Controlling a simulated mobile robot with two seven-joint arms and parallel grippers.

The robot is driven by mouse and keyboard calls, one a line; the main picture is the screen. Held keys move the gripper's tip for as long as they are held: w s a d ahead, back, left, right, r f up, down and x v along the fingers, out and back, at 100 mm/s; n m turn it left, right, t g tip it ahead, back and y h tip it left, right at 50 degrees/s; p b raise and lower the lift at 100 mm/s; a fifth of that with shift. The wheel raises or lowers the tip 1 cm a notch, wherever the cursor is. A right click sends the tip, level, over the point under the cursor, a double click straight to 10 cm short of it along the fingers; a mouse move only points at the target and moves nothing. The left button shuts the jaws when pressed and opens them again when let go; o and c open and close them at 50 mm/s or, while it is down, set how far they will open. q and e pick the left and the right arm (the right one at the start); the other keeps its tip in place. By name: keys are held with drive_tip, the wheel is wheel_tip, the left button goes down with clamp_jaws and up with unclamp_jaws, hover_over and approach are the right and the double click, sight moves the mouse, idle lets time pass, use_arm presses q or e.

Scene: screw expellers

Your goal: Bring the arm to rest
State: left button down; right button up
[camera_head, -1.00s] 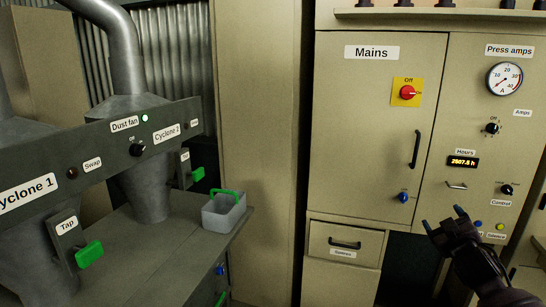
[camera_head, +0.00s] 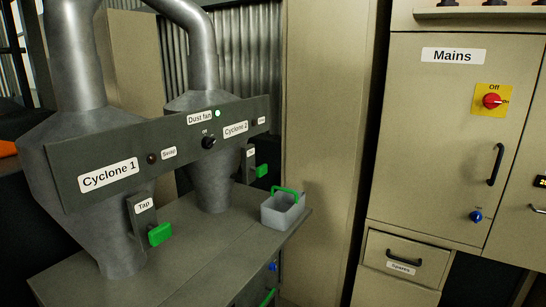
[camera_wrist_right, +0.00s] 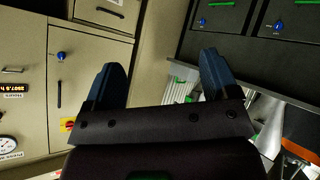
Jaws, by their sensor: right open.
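My right gripper (camera_wrist_right: 160,85) shows in the right wrist view with its two blue-tipped fingers spread apart and nothing between them. It is out of the head view now. Past the fingers, the wrist view shows the beige cabinet front at left and the dark bench with green handles at right. The fingers appear apart from both. My left gripper is in neither current view.
Cyclone 1 (camera_head: 90,150) and Cyclone 2 (camera_head: 212,180) stand at a grey bench (camera_head: 185,255) at left. A grey bin (camera_head: 283,213) with a green handle sits at its corner. The Mains cabinet (camera_head: 440,130) stands at right, above the Spares drawer (camera_head: 400,268).

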drive_tip(key=w+a+f+m, duration=0.1)
drive_tip(key=a+m, duration=0.3)
drive_tip(key=a, duration=0.6)
drive_tip(key=shift+w+a+f+t+b, duration=0.2)
drive_tip(key=shift+w+a+t+b, duration=0.15)
drive_tip(key=shift+w, duration=0.15)
